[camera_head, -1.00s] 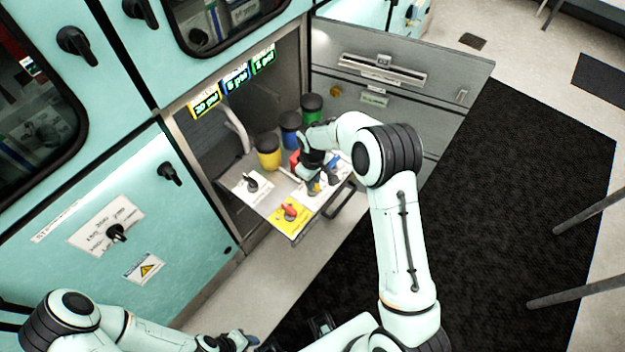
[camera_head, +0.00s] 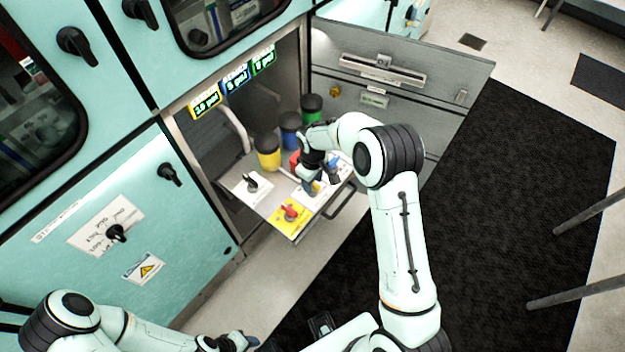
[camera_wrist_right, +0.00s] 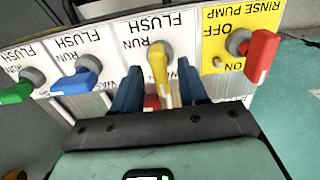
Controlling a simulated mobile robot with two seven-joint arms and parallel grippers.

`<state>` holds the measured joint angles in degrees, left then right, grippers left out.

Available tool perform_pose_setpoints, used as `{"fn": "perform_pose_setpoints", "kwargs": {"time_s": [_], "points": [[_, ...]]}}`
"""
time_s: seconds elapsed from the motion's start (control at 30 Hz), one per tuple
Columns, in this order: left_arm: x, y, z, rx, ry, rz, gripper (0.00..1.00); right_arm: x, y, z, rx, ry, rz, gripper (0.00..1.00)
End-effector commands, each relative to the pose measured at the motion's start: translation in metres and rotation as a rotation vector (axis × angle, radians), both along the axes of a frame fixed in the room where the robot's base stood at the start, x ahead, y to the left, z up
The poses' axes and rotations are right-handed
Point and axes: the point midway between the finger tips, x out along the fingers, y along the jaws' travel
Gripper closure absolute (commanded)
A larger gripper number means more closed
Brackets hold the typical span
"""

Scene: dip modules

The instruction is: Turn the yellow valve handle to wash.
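The yellow valve handle (camera_wrist_right: 159,72) is on a white panel marked FLUSH and RUN in the right wrist view. It points down the picture, toward my gripper. The label beside it starting "WA" is partly hidden by a finger. My right gripper (camera_wrist_right: 157,90) has its blue fingers on either side of the handle, with a gap showing on each side, so it is open. In the head view my right gripper (camera_head: 322,181) is over the pulled-out panel, and its hand hides the yellow handle. My left gripper (camera_head: 243,341) is low at the bottom edge, its fingers unclear.
A red rinse pump knob (camera_wrist_right: 262,54) on a yellow plate sits right of the handle. Blue (camera_wrist_right: 78,82) and green (camera_wrist_right: 16,92) valve handles are to its left. Yellow (camera_head: 268,152), blue (camera_head: 290,128) and green (camera_head: 312,108) containers stand behind the panel. Pressure displays (camera_head: 235,78) are above.

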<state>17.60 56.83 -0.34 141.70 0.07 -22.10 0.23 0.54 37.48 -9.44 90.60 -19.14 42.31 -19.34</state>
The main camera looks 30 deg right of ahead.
Motion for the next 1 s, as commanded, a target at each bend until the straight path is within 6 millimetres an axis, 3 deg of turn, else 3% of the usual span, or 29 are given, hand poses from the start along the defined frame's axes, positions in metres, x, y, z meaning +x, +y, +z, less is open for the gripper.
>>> {"fn": "perform_pose_setpoints", "kwargs": {"time_s": [0.23,0.7,1.0], "points": [[0.000,0.000,0.000,0.000,0.000,0.000,0.57,0.001,0.000,0.020,0.000,-0.003,-0.001,0.57],[0.003,0.000,0.006,0.000,-0.003,0.000,0.57,0.001,0.000,0.117,0.000,-0.003,0.000,0.57],[0.004,0.000,0.007,0.000,-0.004,0.000,0.57,0.000,0.000,0.134,0.000,0.000,0.001,0.57]]}}
